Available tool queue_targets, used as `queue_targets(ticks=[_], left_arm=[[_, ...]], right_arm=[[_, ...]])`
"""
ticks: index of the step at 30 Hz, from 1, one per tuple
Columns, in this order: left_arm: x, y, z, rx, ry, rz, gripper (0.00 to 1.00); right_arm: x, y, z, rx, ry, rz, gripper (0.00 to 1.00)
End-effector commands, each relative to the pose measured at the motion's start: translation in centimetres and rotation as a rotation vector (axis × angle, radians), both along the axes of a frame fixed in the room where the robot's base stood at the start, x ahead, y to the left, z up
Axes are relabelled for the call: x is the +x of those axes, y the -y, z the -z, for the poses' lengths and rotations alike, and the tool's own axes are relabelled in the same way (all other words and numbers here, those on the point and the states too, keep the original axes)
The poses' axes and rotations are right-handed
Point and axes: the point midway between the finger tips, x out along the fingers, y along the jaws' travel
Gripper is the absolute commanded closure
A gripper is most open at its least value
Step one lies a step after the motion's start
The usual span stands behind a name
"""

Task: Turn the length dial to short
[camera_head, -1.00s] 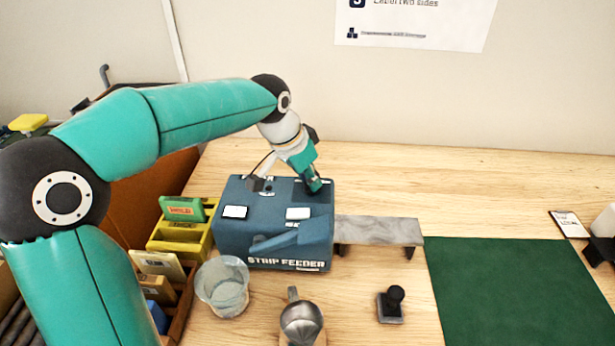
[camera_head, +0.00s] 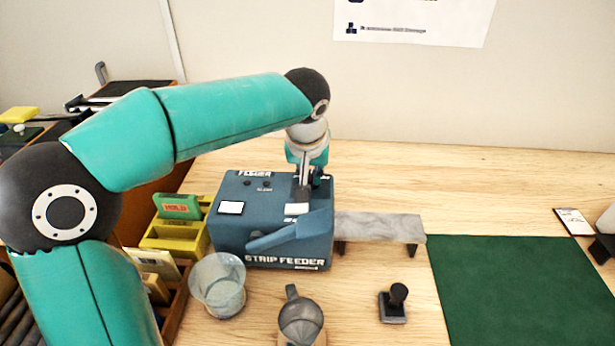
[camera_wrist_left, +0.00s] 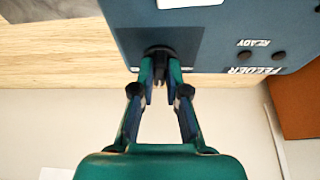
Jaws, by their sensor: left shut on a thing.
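The blue strip feeder (camera_head: 230,237) stands on the wooden table in the head view. Its top also shows in the left wrist view (camera_wrist_left: 215,45). The length dial (camera_wrist_left: 159,51) is a dark round knob near the top's edge, seen in the left wrist view. My left gripper (camera_wrist_left: 159,75) is shut on the dial, one finger on each side. In the head view my left gripper (camera_head: 304,180) reaches down to the feeder's top right part and hides the dial. The dial's markings cannot be read. My right gripper is not in view.
A lever (camera_head: 290,230) lies across the feeder's front. A grey shelf (camera_head: 380,227) extends right of it. A clear cup (camera_head: 217,285), a metal jug (camera_head: 300,317) and a black stamp (camera_head: 394,303) stand in front. A green mat (camera_head: 510,290) lies at right.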

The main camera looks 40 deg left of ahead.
Motion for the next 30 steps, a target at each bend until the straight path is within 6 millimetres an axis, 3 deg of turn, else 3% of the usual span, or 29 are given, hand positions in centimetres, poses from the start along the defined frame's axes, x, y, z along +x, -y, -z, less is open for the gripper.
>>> queue_targets(ticks=[18,30], left_arm=[[0.13,0.22,0.32,0.002,-0.011,-0.580,1.00],[0.15,0.18,0.37,0.004,-0.013,-0.825,1.00]], right_arm=[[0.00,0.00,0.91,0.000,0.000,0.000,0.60],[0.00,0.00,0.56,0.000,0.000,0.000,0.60]])
